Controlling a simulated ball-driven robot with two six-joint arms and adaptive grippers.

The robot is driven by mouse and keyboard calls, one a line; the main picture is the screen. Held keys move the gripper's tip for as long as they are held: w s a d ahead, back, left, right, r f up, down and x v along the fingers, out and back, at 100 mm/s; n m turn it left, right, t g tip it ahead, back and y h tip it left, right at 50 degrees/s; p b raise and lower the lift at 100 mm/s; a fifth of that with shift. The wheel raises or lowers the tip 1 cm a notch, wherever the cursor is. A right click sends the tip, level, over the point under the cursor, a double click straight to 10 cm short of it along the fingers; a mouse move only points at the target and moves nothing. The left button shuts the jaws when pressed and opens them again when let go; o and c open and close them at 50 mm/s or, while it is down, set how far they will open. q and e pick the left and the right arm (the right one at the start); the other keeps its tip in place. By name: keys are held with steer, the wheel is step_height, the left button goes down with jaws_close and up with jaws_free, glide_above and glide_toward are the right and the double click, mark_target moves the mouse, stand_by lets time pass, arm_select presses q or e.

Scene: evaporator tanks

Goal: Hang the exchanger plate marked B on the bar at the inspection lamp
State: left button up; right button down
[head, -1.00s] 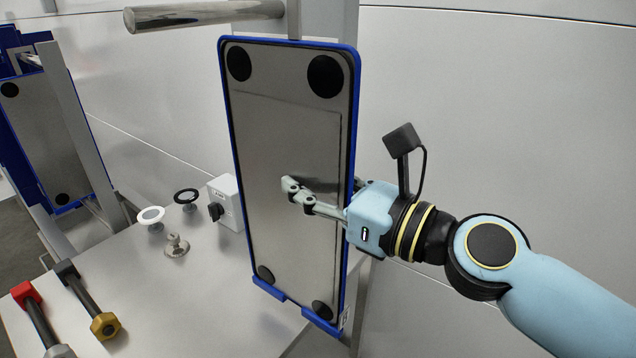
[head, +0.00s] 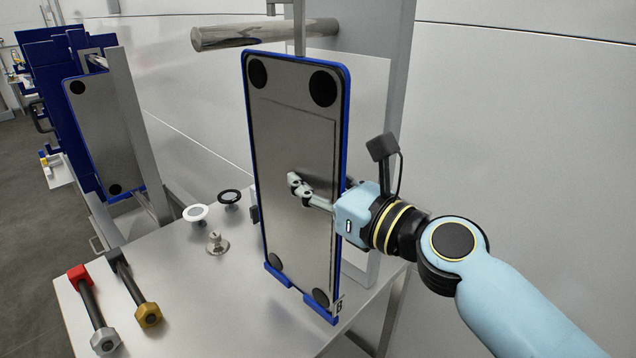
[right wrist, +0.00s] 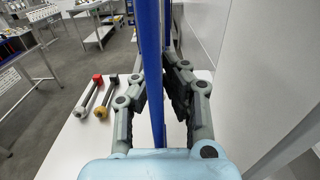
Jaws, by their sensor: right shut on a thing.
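The exchanger plate (head: 290,150) is a tall metal sheet with a blue rim and black corner discs. A tag with the letter B (head: 338,307) is at its lower right corner. My right gripper (head: 303,190) is shut on its right side edge, one finger lying across the front face. In the right wrist view the plate (right wrist: 152,60) shows edge-on between the fingers (right wrist: 160,95). A hanger stem (head: 299,32) rises from the plate's top in front of the thick bar (head: 235,38). Whether it touches the bar cannot be told. My left gripper is out of view.
A pale panel (head: 368,120) and a grey post (head: 396,60) stand behind the plate. The table (head: 200,300) holds dumbbell-shaped tools (head: 88,302) and several small fittings (head: 216,243). Another blue-rimmed plate (head: 105,135) hangs at the left. The table's front middle is clear.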

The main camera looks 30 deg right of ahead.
steer(key=shift+w+a+f+b, duration=0.15)
steer(key=shift+w+a+f, duration=0.1)
steer(key=shift+w, duration=0.5)
steer(key=shift+w+a+f+b, duration=0.1)
steer(key=shift+w+a+f, duration=0.15)
steer(key=shift+w, duration=0.5)
steer(key=shift+w+a+f+b, duration=0.15)
steer(key=shift+w+a+f, duration=0.1)
steer(key=shift+w, duration=0.5)
steer(key=c, duration=1.5)
jaws_free()
steer(key=shift+o, duration=0.5)
steer(key=shift+f, duration=0.1)
steer(key=shift+s, duration=0.15)
